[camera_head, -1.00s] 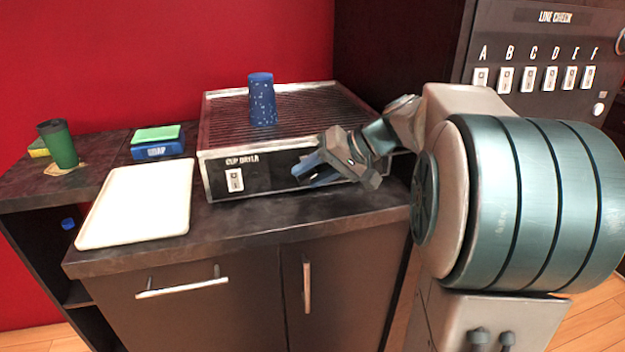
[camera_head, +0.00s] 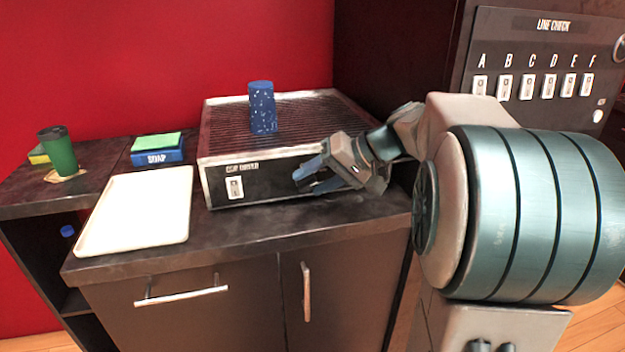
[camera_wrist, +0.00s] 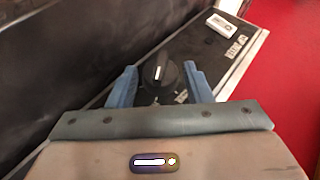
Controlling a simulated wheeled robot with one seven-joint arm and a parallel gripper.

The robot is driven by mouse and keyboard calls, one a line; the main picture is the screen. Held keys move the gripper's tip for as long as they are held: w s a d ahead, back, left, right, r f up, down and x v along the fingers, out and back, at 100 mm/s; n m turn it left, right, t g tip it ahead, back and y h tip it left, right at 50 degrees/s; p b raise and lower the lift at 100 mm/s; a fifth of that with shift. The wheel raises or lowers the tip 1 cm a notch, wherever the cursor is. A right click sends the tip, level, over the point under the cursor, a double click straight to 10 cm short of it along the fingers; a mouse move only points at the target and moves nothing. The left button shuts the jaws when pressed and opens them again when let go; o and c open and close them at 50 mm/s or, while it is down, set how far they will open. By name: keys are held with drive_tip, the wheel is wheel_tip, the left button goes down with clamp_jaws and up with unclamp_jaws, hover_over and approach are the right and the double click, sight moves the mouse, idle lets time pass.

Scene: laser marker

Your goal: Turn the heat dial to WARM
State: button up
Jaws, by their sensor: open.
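The heat dial (camera_wrist: 160,73) is a round black knob with a white pointer line, on the black front panel of the cup dryer (camera_head: 270,182). In the wrist view it sits between the two blue fingers of my gripper (camera_wrist: 159,80), which are open on either side of it. I cannot tell whether the fingers touch it. Small pale marks lie on the panel by the dial, too small to read. In the head view my gripper (camera_head: 308,178) is at the right part of the dryer's front and hides the dial.
A white rocker switch (camera_head: 235,188) is on the dryer's left front. A speckled blue cup (camera_head: 262,107) stands upside down on the grille. A white tray (camera_head: 135,210), a soap box (camera_head: 158,155) and a green cup (camera_head: 59,152) stand to the left.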

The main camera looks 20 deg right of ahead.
drive_tip(key=p+v, duration=0.1)
drive_tip(key=v, duration=1.2)
drive_tip(key=shift+p, duration=0.35)
drive_tip(key=s+a+f+g+h+p, duration=0.1)
drive_tip(key=s+a+h+p, duration=0.3)
drive_tip(key=s+p, duration=0.3)
drive_tip(key=s+a+f+n+g+h+p, duration=0.1)
drive_tip(key=s+a+f+h+p, duration=0.1)
drive_tip(key=s+a+h+p, duration=0.3)
drive_tip(key=s+a+p, duration=0.1)
drive_tip(key=s+p, duration=0.2)
drive_tip(key=shift+s+a+f+g, duration=0.3)
drive_tip(key=shift+a, duration=0.05)
idle(0.6)
